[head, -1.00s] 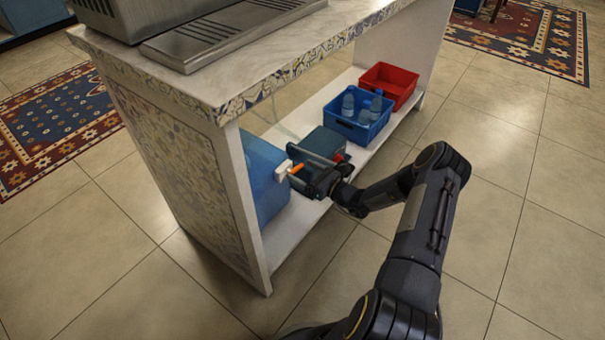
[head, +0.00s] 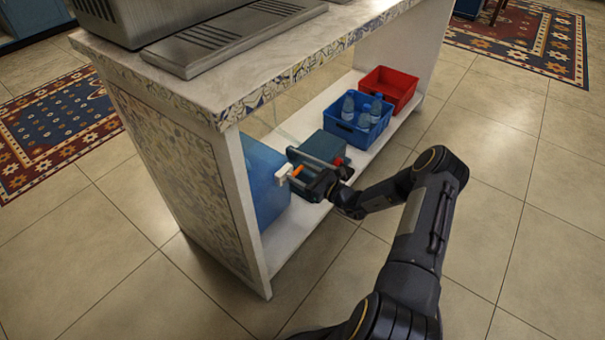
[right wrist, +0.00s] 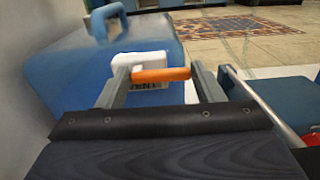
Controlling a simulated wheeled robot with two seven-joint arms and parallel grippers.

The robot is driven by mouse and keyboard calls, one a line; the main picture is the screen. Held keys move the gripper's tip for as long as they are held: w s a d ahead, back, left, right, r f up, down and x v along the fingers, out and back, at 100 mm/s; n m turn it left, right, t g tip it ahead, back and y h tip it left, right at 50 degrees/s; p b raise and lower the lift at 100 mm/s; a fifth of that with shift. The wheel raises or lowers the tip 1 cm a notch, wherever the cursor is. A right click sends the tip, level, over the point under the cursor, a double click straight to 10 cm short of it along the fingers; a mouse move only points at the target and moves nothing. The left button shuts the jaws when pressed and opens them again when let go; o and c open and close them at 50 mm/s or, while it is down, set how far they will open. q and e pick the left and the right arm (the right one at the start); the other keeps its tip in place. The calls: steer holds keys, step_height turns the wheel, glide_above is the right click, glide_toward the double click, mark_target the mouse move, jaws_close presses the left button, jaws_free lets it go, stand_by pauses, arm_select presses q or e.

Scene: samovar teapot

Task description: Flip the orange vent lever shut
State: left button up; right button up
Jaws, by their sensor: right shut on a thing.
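The orange vent lever (right wrist: 160,75) sticks out from a white fitting (right wrist: 142,60) on a blue tank (right wrist: 72,85), seen in the right wrist view. In the head view the lever (head: 297,170) is a small orange bar beside the white fitting (head: 283,174), at the tank's (head: 265,187) right side. My right gripper (right wrist: 162,80) is shut on the lever, one finger at each end of it. In the head view my right gripper (head: 302,180) partly covers this area. The lever lies roughly level in the wrist view. My left gripper is not in view.
The tank stands on the low shelf of a tiled counter (head: 180,150). Close by are a dark teal box (head: 322,146), a blue crate (head: 345,130) with bottles and a red crate (head: 390,88). The floor in front of the shelf is clear.

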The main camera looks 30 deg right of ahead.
steer(key=shift+n, duration=0.3)
steer(key=o, duration=1)
steer(key=p+v, duration=0.2)
steer(key=v, duration=0.6)
steer(key=shift+w, duration=0.1)
